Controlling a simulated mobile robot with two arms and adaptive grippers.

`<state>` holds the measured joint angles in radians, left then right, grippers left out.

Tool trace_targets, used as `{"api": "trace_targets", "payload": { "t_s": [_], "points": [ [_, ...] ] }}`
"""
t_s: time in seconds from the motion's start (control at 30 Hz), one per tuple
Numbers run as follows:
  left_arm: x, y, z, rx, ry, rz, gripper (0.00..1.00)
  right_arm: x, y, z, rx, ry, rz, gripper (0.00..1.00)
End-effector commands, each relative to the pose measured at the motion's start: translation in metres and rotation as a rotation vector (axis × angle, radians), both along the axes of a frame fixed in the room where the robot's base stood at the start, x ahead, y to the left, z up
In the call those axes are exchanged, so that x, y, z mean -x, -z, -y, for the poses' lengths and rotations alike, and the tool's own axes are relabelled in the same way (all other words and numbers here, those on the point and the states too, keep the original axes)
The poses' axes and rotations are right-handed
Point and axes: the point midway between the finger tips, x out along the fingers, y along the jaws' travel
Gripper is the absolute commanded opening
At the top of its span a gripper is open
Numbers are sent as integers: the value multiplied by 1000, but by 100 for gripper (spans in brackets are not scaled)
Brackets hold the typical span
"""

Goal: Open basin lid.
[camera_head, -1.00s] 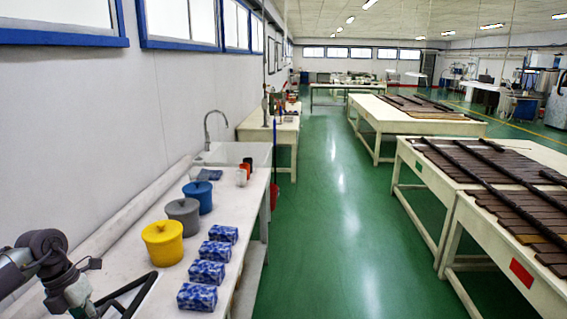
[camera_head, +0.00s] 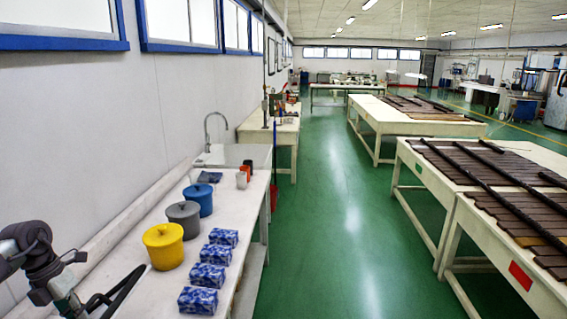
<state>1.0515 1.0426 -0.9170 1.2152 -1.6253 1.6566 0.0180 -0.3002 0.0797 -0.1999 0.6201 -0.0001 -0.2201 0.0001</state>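Three lidded basins stand in a row on the white counter at the left: a yellow one (camera_head: 164,250) nearest, a grey one (camera_head: 184,221) behind it and a blue one (camera_head: 199,200) farthest. Each has a lid with a small knob on top, and all three lids sit on their basins. My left gripper (camera_head: 98,298) is at the lower left, near the counter's near end, apart from the yellow basin. Its dark fingers are partly cut off by the frame edge, so its opening is unclear. My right gripper is not in view.
Several blue patterned boxes (camera_head: 206,276) lie in a row right of the basins. The wall bounds the counter at left; green floor is clear at right.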

Motion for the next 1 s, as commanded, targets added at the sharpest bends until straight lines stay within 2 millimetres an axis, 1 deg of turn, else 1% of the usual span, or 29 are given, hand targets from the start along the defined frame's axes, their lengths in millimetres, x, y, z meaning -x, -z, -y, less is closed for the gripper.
{"api": "trace_targets", "payload": {
  "t_s": [0.13, 0.4, 0.5, 0.87, 1.0],
  "points": [
    [1, -1, -4, -4, -5, -4, 0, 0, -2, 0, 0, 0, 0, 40],
    [-1, -20, -28, -4, -7, -5, 0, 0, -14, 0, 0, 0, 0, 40],
    [-1, -23, -34, -4, -6, -5, 0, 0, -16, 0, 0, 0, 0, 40],
    [-1, -24, -37, -4, -4, -6, 0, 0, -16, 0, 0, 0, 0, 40],
    [-3, -31, -46, -4, -7, -5, 0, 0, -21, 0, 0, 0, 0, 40]
  ]
}}
